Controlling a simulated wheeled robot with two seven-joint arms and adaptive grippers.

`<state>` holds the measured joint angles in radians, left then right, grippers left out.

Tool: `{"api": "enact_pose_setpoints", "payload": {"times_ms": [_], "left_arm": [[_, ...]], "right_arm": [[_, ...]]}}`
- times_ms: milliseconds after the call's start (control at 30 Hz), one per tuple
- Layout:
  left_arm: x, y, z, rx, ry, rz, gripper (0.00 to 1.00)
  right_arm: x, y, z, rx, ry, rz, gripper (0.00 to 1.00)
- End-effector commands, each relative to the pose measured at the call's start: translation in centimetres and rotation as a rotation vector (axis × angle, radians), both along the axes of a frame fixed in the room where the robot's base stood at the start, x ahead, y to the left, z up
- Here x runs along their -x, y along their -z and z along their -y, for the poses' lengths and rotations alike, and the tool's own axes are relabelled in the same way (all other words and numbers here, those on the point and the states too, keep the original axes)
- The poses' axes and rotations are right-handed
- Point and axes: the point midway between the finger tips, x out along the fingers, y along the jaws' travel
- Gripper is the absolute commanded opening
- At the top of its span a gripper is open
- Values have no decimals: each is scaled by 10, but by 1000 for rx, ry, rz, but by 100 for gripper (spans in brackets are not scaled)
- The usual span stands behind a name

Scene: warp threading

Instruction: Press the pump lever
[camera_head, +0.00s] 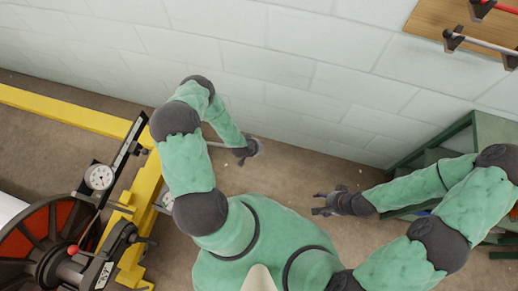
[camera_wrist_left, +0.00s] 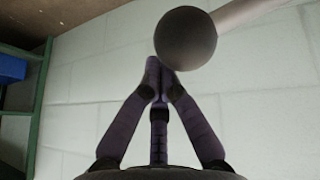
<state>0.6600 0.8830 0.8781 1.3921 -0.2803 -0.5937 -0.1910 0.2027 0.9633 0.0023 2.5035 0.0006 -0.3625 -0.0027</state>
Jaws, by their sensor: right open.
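The pump lever appears to be the pale rod (camera_head: 216,144) that runs from the yellow frame behind my left forearm. In the left wrist view it ends in a round dark knob (camera_wrist_left: 185,38). My left gripper (camera_head: 246,158) is close to that end in the head view. In the wrist view its fingertips (camera_wrist_left: 158,68) meet just below and left of the knob, with nothing between them; I cannot tell whether they touch it. My right gripper (camera_head: 316,204) is open and empty above the floor, well right of the lever.
A yellow frame (camera_head: 62,110) crosses the left side, with a dial gauge (camera_head: 99,177) and a large red-and-black reel (camera_head: 30,245). A green shelf (camera_head: 440,145) stands at the right. A wooden board (camera_head: 440,18) with tools is on the pale block wall. Floor between is clear.

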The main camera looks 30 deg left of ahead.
Motion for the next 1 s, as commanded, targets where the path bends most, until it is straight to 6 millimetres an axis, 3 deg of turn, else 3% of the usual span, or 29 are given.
{"api": "enact_pose_setpoints", "payload": {"times_ms": [33, 333, 1000], "left_arm": [[14, -11, 9, 13, 4, -19, 0], [27, -46, 13, 8, 2, -11, 0], [27, -51, 13, 4, 3, -5, 0]], "right_arm": [[0, -9, 0, 0, 0, 0, 61], [0, -24, 0, 0, 0, 0, 61], [0, -25, 0, 0, 0, -1, 61]]}}
